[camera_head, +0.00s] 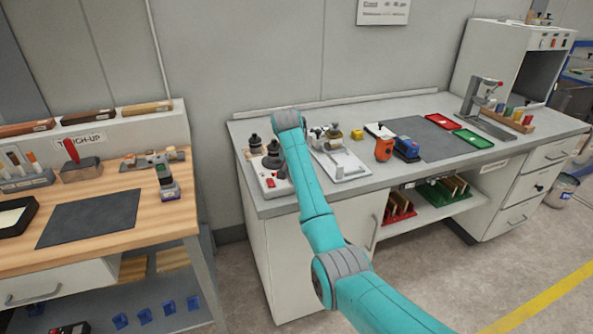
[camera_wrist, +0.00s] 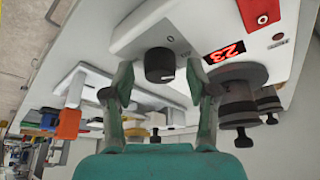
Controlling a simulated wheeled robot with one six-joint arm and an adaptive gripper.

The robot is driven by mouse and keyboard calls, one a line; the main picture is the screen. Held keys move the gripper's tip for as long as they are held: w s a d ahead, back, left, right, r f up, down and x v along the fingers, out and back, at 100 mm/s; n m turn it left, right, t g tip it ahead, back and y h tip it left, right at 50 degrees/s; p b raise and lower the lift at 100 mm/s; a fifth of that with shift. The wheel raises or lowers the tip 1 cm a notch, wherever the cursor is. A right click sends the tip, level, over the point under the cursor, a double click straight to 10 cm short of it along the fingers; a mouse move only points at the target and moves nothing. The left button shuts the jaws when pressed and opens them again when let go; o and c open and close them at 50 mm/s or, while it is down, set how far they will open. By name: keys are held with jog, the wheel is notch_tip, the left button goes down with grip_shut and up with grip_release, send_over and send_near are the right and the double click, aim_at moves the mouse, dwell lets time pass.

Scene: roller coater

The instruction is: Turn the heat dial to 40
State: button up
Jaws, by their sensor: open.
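The heat dial is a black round knob (camera_wrist: 160,66) with a light pointer mark, on the front of a white heating unit (camera_wrist: 130,32). In the wrist view my open gripper (camera_wrist: 159,78) has one finger on each side of the knob, with gaps showing; I cannot tell how deep the fingertips reach. A red lit display (camera_wrist: 224,53) beside the knob, seen turned over, appears to read 23. In the head view the unit (camera_head: 257,180) sits at the bench's left end. My arm hides the knob and gripper there.
A red switch (camera_wrist: 259,12) is on the unit's front. Dark round fittings (camera_wrist: 236,80) stand on the unit close to one finger. A white stand (camera_head: 343,163) is to its right on the grey bench. A wooden bench (camera_head: 150,205) is at left.

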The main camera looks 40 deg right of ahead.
jog(key=shift+r, duration=0.1)
jog(key=v, duration=1.1)
jog(key=shift+r, duration=0.4)
jog(key=shift+s+a, duration=0.1)
jog(key=shift+s, duration=0.05)
